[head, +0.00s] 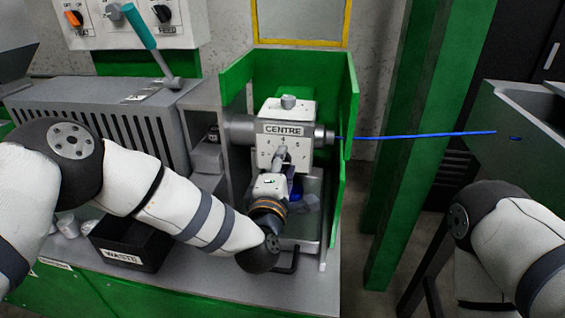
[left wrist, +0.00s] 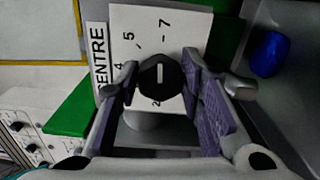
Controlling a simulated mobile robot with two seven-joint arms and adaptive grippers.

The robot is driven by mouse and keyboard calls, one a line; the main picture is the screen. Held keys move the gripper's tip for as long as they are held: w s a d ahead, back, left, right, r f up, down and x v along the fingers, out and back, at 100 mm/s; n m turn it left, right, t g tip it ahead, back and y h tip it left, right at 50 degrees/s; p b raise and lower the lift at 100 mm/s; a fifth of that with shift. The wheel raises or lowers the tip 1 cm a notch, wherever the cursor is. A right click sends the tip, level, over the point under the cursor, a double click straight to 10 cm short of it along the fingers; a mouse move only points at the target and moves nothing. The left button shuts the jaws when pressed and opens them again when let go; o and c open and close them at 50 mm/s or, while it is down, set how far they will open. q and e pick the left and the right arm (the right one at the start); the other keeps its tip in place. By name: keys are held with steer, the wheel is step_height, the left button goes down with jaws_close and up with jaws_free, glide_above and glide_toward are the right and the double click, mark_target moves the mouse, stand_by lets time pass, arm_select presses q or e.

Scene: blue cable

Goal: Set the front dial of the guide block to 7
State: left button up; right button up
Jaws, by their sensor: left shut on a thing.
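The guide block (head: 269,155) is a pale box labelled CENTRE in the green-walled bay; the digits 4 and 5 show on its front. In the left wrist view its face (left wrist: 185,40) appears turned sideways, with 5 and 7 clear. The front dial (left wrist: 161,78) is a dark round knob with a short white mark, which looks upright in that picture; I cannot tell which end points. My left gripper (left wrist: 163,92) has a finger on each side of the dial and is shut on it. In the head view my left gripper (head: 281,162) hides the dial. My right gripper is out of view.
A blue cable (head: 420,135) runs from the block's right side to a grey housing (head: 525,130). A blue object (left wrist: 269,53) lies near the block. A black WASTE bin (head: 130,245) stands left on the bench. Green walls (head: 345,110) flank the bay.

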arm_select(q)
steer(key=shift+m, duration=0.6)
steer(key=o, duration=1.2)
steer(key=shift+c, duration=0.2)
steer(key=s+a, duration=0.2)
steer(key=s, duration=1)
steer(key=shift+a, duration=0.15)
steer(key=shift+w, duration=0.1)
